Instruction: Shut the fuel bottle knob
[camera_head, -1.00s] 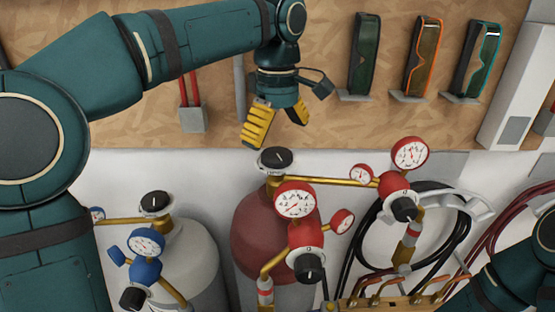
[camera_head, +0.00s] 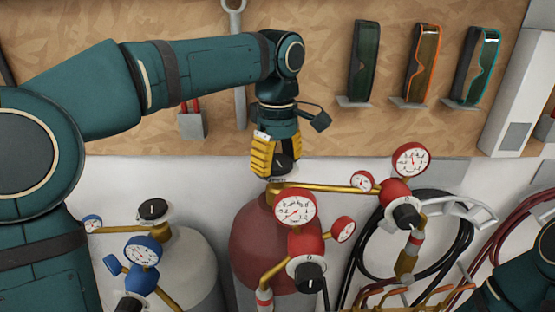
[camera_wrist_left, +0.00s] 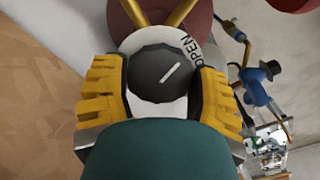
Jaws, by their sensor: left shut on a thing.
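The fuel bottle (camera_head: 262,250) is the red cylinder in the middle of the head view. Its black knob (camera_head: 282,163) sits on top. In the left wrist view the knob (camera_wrist_left: 160,78) is round with a white line tilted to the upper right. A white ring (camera_wrist_left: 185,42) under it reads OPEN on its right side. My left gripper (camera_head: 276,160) points down from above, its yellow fingers on both sides of the knob and shut on it. My right gripper is outside both views.
Red gauges (camera_head: 296,208) and brass pipes stand just right of and in front of the knob. A grey bottle (camera_head: 190,265) with a blue gauge (camera_head: 142,252) stands at left. Goggles (camera_head: 421,60) hang on the wooden board behind. Black hoses (camera_head: 455,250) hang at right.

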